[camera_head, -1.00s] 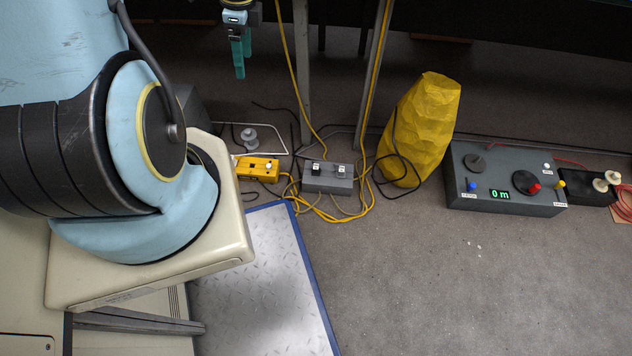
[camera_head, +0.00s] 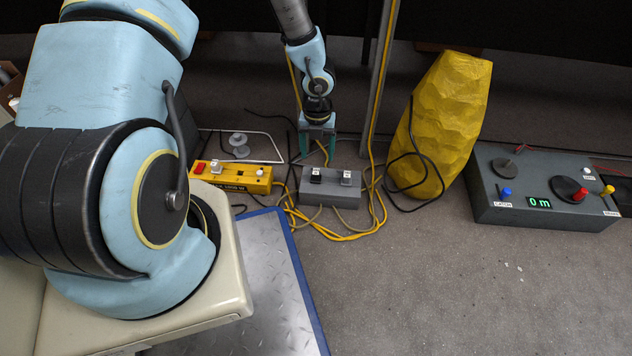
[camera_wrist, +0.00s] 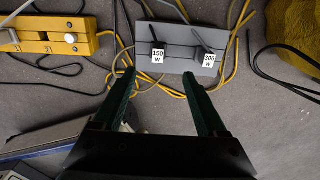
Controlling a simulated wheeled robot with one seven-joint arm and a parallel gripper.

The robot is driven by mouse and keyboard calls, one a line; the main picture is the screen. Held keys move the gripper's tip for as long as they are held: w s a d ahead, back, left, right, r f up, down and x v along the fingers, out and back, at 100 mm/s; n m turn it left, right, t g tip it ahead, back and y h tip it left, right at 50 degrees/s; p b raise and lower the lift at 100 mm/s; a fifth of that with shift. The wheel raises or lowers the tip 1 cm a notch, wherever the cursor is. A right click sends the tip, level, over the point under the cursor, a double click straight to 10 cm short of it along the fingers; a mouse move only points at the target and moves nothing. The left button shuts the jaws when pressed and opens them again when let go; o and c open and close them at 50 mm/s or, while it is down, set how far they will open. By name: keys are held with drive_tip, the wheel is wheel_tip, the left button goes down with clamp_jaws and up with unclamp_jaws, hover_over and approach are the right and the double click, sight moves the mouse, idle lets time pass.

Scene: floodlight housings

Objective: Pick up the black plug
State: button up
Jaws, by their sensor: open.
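A grey socket box (camera_head: 338,190) lies on the floor and carries two labelled plugs. The black plug (camera_head: 316,176) is on its left side; in the wrist view the plug there (camera_wrist: 157,46) bears a "150 W" label. A second plug (camera_head: 347,178) on the right bears a "200 W" label in the wrist view (camera_wrist: 208,61). My gripper (camera_head: 318,148) points down just behind the box in the head view. Its green fingers (camera_wrist: 160,78) are open and empty in the wrist view, apart from both plugs, with the 150 W plug ahead of the gap.
A yellow power box (camera_head: 232,177) is at the left, with yellow cables (camera_head: 345,236) looped around. A yellow faceted object (camera_head: 440,125) and a grey control box (camera_head: 540,205) reading "0 m" are at the right. A metal post (camera_head: 383,80) stands behind.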

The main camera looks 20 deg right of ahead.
sight(316, 171)
drive_tip(key=f+b, duration=0.2)
drive_tip(key=f, duration=0.1)
drive_tip(key=f+b, duration=0.2)
drive_tip(key=f, duration=0.1)
drive_tip(key=f+b, duration=0.2)
drive_tip(key=f, duration=0.1)
drive_tip(key=shift+w+a+f, duration=0.1)
drive_tip(key=shift+w+f, duration=0.15)
drive_tip(key=shift+f, duration=0.15)
clamp_jaws()
